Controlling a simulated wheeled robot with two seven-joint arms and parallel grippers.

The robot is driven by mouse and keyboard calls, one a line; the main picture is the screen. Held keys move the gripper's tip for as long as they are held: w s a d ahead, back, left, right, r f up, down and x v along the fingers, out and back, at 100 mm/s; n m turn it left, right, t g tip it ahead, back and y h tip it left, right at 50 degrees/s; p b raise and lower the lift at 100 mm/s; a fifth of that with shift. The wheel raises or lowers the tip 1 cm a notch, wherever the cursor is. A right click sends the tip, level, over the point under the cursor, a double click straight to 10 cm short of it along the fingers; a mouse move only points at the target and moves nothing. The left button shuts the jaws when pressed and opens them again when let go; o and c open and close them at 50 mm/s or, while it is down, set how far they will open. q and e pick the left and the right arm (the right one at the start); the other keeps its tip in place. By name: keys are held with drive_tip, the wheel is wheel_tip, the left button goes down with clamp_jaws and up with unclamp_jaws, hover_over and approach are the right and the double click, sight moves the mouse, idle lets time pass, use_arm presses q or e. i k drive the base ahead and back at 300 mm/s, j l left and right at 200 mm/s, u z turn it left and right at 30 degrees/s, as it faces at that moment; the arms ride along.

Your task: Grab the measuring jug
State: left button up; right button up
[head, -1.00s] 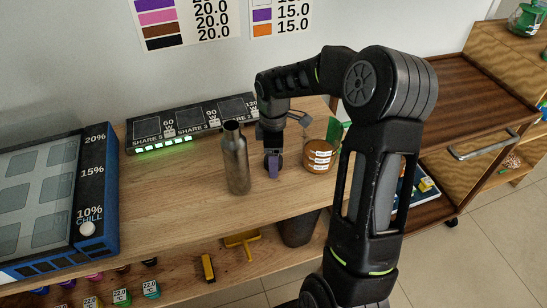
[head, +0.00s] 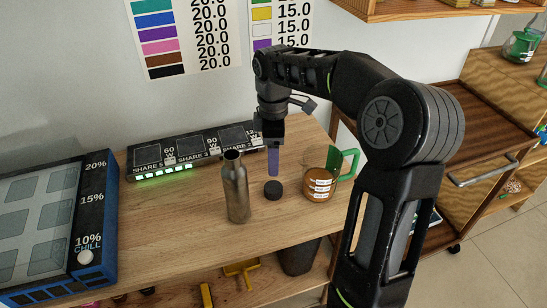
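The measuring jug (head: 318,186) stands upright on the wooden shelf, right of centre. It looks clear with amber-brown contents, white labels and a green handle (head: 348,165) on its right side. My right gripper (head: 274,170) points down to the left of the jug, above the shelf and apart from the jug. One purple finger shows; the other is hidden or lined up with it, so its opening cannot be told. My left gripper is not in view.
A black round lid (head: 273,190) lies under my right gripper. A grey metal bottle (head: 235,188) stands left of it. A black panel (head: 190,155) runs along the wall. A blue chill box (head: 95,215) stands at left. Shelf in front of the jug is clear.

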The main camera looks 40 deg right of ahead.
sight(321, 163)
drive_tip(key=k+j, duration=0.75)
drive_tip(key=j, duration=0.2)
